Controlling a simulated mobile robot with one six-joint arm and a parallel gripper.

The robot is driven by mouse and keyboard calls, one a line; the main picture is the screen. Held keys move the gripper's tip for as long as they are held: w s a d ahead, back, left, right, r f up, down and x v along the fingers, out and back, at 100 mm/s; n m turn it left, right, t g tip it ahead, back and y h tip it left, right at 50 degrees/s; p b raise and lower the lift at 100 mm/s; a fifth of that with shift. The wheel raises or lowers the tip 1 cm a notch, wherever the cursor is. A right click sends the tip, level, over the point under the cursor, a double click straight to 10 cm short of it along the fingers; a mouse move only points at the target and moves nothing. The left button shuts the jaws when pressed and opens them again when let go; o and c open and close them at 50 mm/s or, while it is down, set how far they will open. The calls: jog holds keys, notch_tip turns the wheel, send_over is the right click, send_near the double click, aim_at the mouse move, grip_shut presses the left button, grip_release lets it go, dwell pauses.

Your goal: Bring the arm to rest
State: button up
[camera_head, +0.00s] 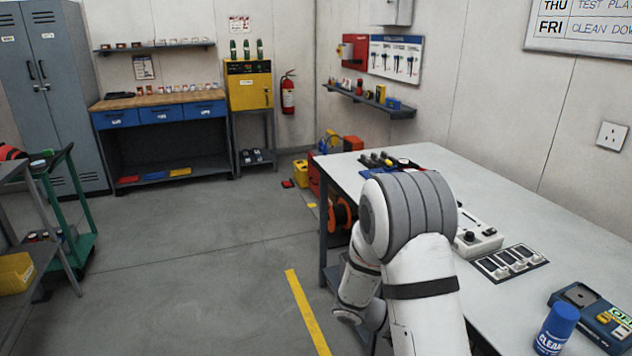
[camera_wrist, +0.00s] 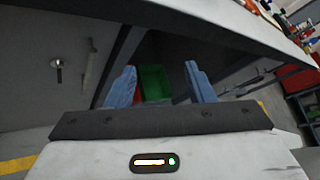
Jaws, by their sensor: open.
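My arm (camera_head: 420,270) is bent beside the left edge of the white-topped table (camera_head: 545,225), and part of it covers some of the table. My gripper (camera_wrist: 160,75) shows in the wrist view with two blue fingers spread apart and nothing held between them. In the head view I cannot make out the gripper; it is hidden behind or below the arm. Beyond the fingers a green bin (camera_wrist: 154,82) and a bit of red show in the dark space under a table top.
An orange cable reel (camera_head: 341,213) is below the table's left end. The floor (camera_head: 200,255) to the left is largely clear.

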jog(key=s+a+r+m+t+y+p, duration=0.1)
jog(key=s+a+r+m+t+y, duration=0.1)
jog(key=s+a+r+m+y, duration=0.3)
jog(key=s+a+r+m+t+y+p, duration=0.2)
jog(key=s+a+r+m+y, duration=0.4)
jog(key=r+m, duration=0.7)
jog(key=s+m+t+y, duration=0.1)
jog(key=s+m+y, duration=0.1)
jog(key=m, duration=0.3)
jog(key=shift+s+r, duration=0.3)
jog(key=shift+s, duration=0.55)
